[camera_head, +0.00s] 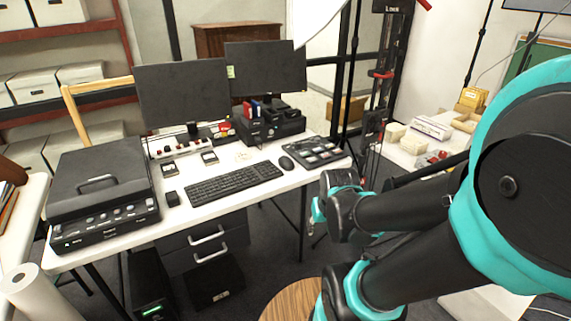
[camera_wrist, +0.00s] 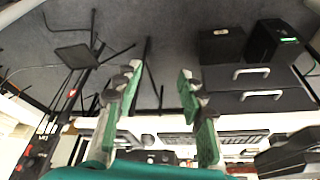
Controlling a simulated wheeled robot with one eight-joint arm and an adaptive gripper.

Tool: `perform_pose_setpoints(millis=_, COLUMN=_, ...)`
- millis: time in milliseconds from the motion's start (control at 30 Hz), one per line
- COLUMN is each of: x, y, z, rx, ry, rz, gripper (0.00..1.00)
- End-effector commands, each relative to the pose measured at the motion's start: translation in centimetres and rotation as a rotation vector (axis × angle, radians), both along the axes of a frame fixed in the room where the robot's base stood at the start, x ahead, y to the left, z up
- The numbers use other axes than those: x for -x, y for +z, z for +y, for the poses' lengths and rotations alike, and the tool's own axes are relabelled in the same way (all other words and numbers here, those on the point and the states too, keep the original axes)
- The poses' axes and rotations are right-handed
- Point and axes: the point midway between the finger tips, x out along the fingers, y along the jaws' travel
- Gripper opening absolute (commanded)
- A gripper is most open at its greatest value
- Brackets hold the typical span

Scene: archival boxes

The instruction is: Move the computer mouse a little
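The computer mouse (camera_head: 286,163) is small, dark and oval. It lies on the white desk (camera_head: 309,179) between the keyboard (camera_head: 233,184) and a black button panel (camera_head: 313,151). In the wrist view, which is upside down, the mouse (camera_wrist: 148,139) shows as a dark oval low in the picture, between my finger bases. My gripper (camera_wrist: 161,74) is open there, its two green fingers wide apart with nothing between them. It is apart from the mouse. In the head view, my arm comes in from the right and its end is off the desk's front right side.
Two monitors (camera_head: 184,92) stand at the back of the desk. A black printer (camera_head: 103,192) is at its left. A round wooden seat (camera_head: 292,299) stands in front. Black stand poles rise behind the desk's right end. A bare desk strip runs before the keyboard.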

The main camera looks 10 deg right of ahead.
Motion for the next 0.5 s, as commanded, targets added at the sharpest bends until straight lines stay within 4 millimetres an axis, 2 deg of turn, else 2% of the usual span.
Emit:
perform_pose_setpoints(millis=300, x=0.0, y=0.0, z=0.0, rx=0.0, ry=0.0, rz=0.0, gripper=0.4)
perform_pose_setpoints(millis=433, x=-0.4, y=0.1, z=0.1, rx=-0.017, ry=-0.029, rz=-0.003, gripper=0.24)
perform_pose_setpoints(millis=500, x=-1.2, y=0.4, z=0.2, rx=-0.054, ry=-0.094, rz=-0.009, gripper=0.15)
